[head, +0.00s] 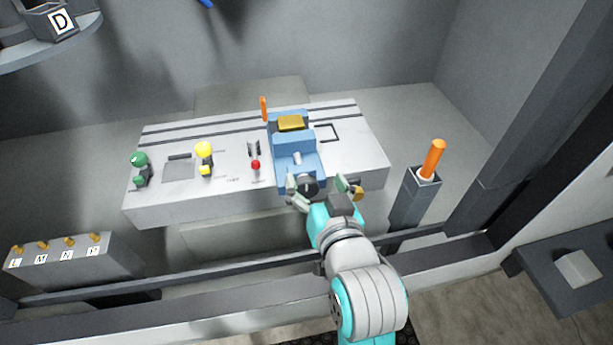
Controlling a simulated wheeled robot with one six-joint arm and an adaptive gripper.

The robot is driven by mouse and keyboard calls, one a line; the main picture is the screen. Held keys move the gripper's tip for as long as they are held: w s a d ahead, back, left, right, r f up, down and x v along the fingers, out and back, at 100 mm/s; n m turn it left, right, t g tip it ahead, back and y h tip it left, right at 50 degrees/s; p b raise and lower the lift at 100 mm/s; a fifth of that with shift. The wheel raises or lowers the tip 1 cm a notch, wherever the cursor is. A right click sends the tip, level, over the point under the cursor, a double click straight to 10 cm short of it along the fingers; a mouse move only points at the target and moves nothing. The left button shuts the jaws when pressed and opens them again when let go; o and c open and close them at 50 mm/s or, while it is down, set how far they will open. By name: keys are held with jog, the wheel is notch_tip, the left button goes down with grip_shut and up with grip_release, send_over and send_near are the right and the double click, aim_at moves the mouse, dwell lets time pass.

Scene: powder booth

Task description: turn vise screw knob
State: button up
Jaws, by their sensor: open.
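The blue vise (296,161) stands on the light grey bench, right of its middle. A yellow block (290,123) sits at its far end. A dark round screw knob (308,185) is at the vise's near end. My gripper (321,184) is open at this near end, with one finger left of the knob and the other further right. The knob shows between the fingers, closer to the left one. I cannot tell whether either finger touches it. Part of the knob's lower side is hidden by my gripper.
The bench (235,193) also carries a red-tipped lever (255,164), a yellow-headed fixture (204,155) and a green fixture (140,168). An orange upright piece (263,108) stands behind the vise. A grey post with an orange rod (434,159) stands close right of the bench. A dark rail crosses in front.

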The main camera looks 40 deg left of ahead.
aim_at(309, 190)
jog(key=s+d+f+g+h, duration=0.1)
jog(key=s+d+f+g, duration=0.1)
jog(key=s+d+f, duration=0.15)
jog(key=x, duration=1)
jog(key=shift+w+r, duration=0.2)
jog(key=shift+w, duration=0.15)
jog(key=c, duration=1.2)
jog(key=shift+o, duration=0.2)
jog(key=shift+m+g+y, duration=0.4)
jog(key=shift+m+y, duration=0.1)
jog(key=shift+m, duration=0.3)
jog(key=o, duration=1.2)
jog(key=shift+c, duration=0.2)
